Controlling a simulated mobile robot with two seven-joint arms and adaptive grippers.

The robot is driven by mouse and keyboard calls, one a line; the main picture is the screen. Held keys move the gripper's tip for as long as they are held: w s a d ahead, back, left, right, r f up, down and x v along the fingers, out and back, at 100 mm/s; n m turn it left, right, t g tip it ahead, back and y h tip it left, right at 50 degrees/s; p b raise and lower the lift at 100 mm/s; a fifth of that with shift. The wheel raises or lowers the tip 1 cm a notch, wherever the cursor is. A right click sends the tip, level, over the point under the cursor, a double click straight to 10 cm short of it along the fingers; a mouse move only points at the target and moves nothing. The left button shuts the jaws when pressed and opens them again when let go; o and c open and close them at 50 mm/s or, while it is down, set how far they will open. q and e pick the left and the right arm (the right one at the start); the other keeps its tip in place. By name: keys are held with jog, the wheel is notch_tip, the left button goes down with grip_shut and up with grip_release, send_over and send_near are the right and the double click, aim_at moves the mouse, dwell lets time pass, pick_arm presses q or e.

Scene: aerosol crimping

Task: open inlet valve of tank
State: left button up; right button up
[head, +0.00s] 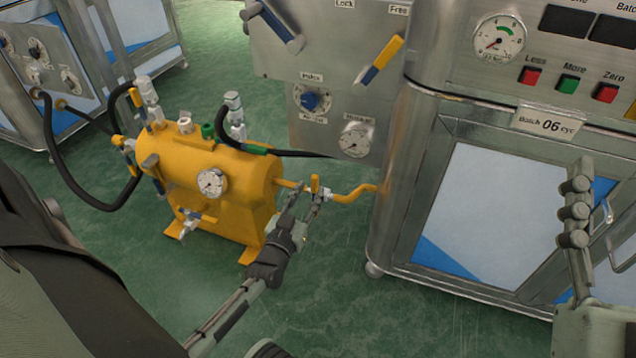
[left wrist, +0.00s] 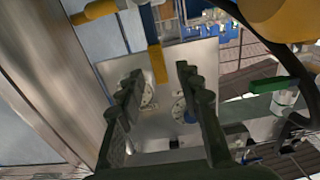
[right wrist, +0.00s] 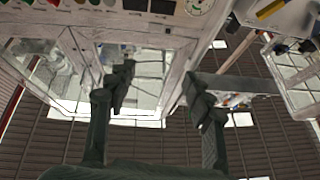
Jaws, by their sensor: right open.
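The orange-yellow tank (head: 235,172) stands on the green floor, left of centre in the head view; part of it shows at top right of the left wrist view (left wrist: 275,15). A pipe runs from its right end to the steel cabinet. The valve on this pipe has a small yellow handle (head: 315,184) standing up. My left gripper (head: 306,198) is open at the handle. In the left wrist view the yellow handle (left wrist: 157,63) shows between the two separated fingers; contact cannot be told. My right gripper (head: 575,205) is open and empty, in front of the cabinet.
The steel cabinet (head: 400,190) with gauge and buttons stands to the right. A panel (head: 300,125) with levers, knob and gauge is behind the pipe. Black hoses (head: 75,185) run left of the tank. Green floor (head: 335,290) is clear in front.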

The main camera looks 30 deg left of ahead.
aim_at(314, 184)
pick_arm(q)
jog(key=shift+b+x, duration=0.3)
jog(key=shift+x, duration=1.95)
pick_arm(e)
jog(key=shift+s+d+r+t, duration=0.2)
jog(key=shift+r+t, duration=0.1)
jog(key=shift+r, duration=0.1)
jog(key=shift+s+d+r+t, duration=0.15)
jog(key=shift+r+t, duration=0.15)
jog(key=shift+r, duration=0.05)
pick_arm(q)
jog(key=shift+c, duration=0.4)
grip_shut()
